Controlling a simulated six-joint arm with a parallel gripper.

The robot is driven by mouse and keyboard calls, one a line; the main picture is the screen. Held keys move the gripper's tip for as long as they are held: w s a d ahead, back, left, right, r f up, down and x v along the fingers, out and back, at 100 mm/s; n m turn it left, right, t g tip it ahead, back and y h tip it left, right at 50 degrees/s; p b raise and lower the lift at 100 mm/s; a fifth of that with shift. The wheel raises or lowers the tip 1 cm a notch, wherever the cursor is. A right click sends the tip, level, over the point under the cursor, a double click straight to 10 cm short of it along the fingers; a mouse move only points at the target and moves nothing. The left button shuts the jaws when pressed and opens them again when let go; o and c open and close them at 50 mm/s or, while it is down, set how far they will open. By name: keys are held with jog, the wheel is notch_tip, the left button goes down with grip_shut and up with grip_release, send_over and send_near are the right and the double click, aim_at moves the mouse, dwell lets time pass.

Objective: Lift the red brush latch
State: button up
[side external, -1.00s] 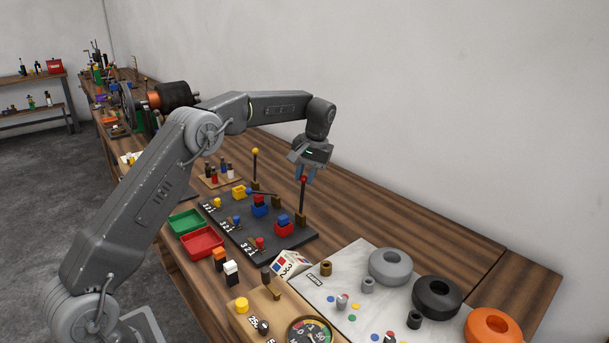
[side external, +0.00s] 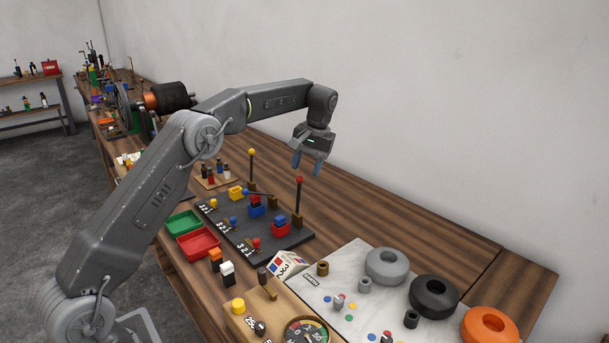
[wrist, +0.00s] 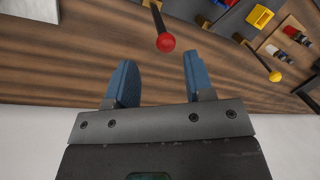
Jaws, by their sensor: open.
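The red brush latch is a dark rod with a red ball knob (side external: 299,181), standing upright from a brown block at the back right of the dark board (side external: 270,247). My gripper (side external: 307,167) hangs above and slightly right of the knob, with its blue fingers apart and nothing between them. In the wrist view the red knob (wrist: 166,42) lies just beyond the fingertips, and the open gripper (wrist: 158,62) is clear of it. The yellow-knobbed latch (side external: 251,152) also stands upright. The blue-knobbed latch (side external: 245,192) lies down nearly flat.
The board carries blue, red and yellow brush boxes. A green tray (side external: 183,215) and a red tray (side external: 187,248) sit in front of it. A pale board (side external: 330,285) with thick rings and a gauge box (side external: 248,318) are nearer. Bare wood lies behind, towards the wall.

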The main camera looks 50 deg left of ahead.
jog(key=v, duration=0.4)
dwell(0.7)
jog(key=s+d+r+m+t, duration=0.2)
jog(key=s+d+r, duration=0.3)
jog(key=s, duration=0.2)
jog(key=s+d+r+m+t, duration=0.1)
jog(key=s+d+r+t, duration=0.1)
jog(key=s+d+r, duration=0.4)
jog(key=s+d+f+m+t+h, duration=0.1)
jog(key=s+f, duration=0.4)
jog(key=s, duration=0.6)
jog(key=s+d+f+m+t+h, duration=0.1)
jog(key=s+d+f, duration=0.3)
jog(key=s, duration=0.7)
jog(key=shift+f+m+t, duration=0.7)
jog(key=shift+f+m, duration=0.05)
jog(key=shift+m, duration=0.05)
